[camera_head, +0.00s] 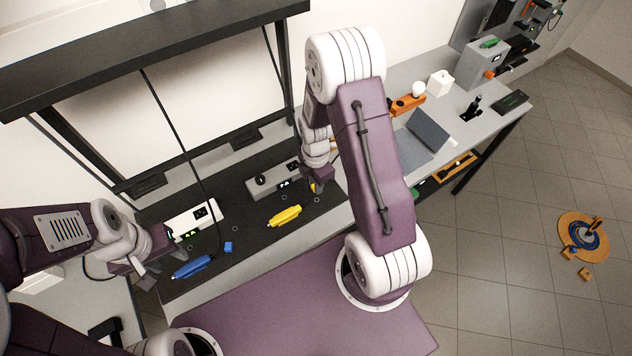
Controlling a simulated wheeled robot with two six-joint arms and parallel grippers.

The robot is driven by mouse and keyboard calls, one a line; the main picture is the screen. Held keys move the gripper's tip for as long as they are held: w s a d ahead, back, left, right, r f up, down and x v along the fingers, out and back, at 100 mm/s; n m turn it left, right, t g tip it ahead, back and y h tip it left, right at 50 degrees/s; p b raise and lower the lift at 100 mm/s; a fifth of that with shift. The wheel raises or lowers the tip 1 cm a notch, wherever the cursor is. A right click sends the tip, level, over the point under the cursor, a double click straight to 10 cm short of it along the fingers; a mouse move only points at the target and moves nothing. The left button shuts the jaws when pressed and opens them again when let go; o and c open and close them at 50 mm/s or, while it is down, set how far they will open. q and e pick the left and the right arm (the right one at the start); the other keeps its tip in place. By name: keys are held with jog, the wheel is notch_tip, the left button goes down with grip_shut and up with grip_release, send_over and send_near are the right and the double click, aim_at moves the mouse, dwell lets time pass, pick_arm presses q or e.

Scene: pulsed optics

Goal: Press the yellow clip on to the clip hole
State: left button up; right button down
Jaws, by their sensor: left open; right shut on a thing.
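My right gripper (316,181) is at the back of the black mat, beside the grey box. It is shut on a small yellow piece, which looks like the yellow clip (313,188), held low over the mat. Most of the clip is hidden by the fingers. A small round ring on the mat, possibly a clip hole (317,200), shows just in front of it. I cannot tell whether the clip touches the mat. My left gripper (144,268) is open and empty at the mat's left edge.
A yellow pen-like tool (284,216), a blue one (191,267) and a small blue block (228,247) lie on the black mat (250,245). A white box (193,219) and a grey box (270,180) stand behind. My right arm hides part of the bench.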

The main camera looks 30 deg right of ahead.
jog(key=shift+f+b, duration=0.3)
jog(key=shift+f, duration=0.2)
jog(key=f+b, duration=0.3)
jog(key=f, duration=0.1)
jog(key=shift+w+d, duration=0.25)
jog(key=shift+d, duration=0.05)
jog(key=shift+f, duration=0.25)
jog(key=shift+s+a+r, duration=0.1)
jog(key=shift+s+a, duration=0.05)
jog(key=shift+a, duration=0.05)
jog(key=shift+d, duration=0.15)
jog(key=shift+f+b, duration=0.6)
jog(key=shift+f, duration=0.2)
